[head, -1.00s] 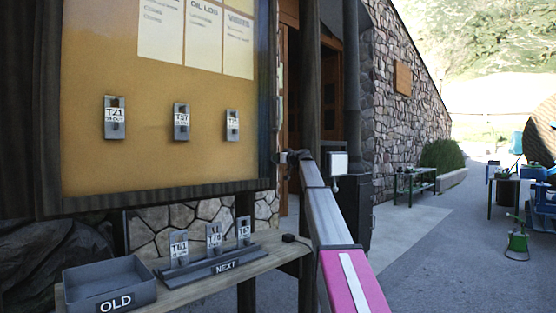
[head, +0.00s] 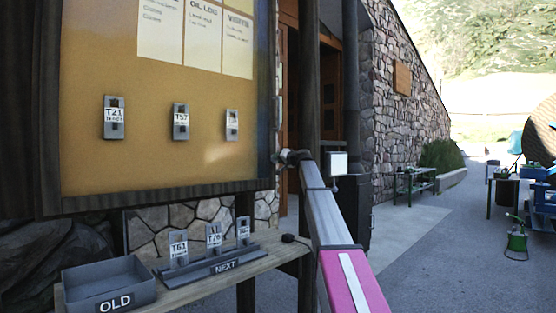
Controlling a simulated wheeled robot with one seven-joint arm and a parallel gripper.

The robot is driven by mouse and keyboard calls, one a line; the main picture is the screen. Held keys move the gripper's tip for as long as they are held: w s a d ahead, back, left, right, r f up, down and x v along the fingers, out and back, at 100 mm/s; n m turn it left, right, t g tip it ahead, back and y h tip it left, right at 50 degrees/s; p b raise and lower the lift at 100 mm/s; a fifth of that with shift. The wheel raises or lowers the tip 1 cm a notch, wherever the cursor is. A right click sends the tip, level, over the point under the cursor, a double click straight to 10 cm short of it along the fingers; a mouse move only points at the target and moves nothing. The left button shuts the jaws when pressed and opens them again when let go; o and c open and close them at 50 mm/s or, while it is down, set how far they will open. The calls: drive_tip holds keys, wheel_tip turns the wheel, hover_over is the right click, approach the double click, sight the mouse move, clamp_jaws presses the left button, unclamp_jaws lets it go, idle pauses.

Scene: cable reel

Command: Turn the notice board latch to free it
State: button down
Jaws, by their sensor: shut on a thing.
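The notice board (head: 160,170) fills the left of the head view, with a dark wooden frame. My arm reaches from the lower right up to the board's right edge. My gripper (head: 280,158) is at that edge, shut on a small part there, which fits the board's latch. The latch itself is mostly hidden behind the gripper, so its angle cannot be told. Three grey tag holders, T21 (head: 114,117), T57 (head: 181,121) and a third (head: 232,124), hang on the board.
Below the board, a wooden shelf (head: 215,276) carries a grey OLD tray (head: 108,285) and a NEXT rack (head: 213,268) with three upright tags. A dark post (head: 312,80) stands close behind my arm. Paved ground (head: 430,260) is open to the right.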

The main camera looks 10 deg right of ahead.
drive_tip(key=m, duration=0.5)
drive_tip(key=shift+w+f+m, duration=0.1)
drive_tip(key=shift+w+m, duration=0.05)
drive_tip(key=shift+m, duration=0.15)
drive_tip(key=shift+f+m, duration=0.1)
drive_tip(key=shift+m, duration=2.1)
drive_tip(key=c, duration=1.1)
unclamp_jaws()
drive_tip(key=v, duration=1)
drive_tip(key=shift+s+d, duration=0.2)
drive_tip(key=shift+s, duration=0.1)
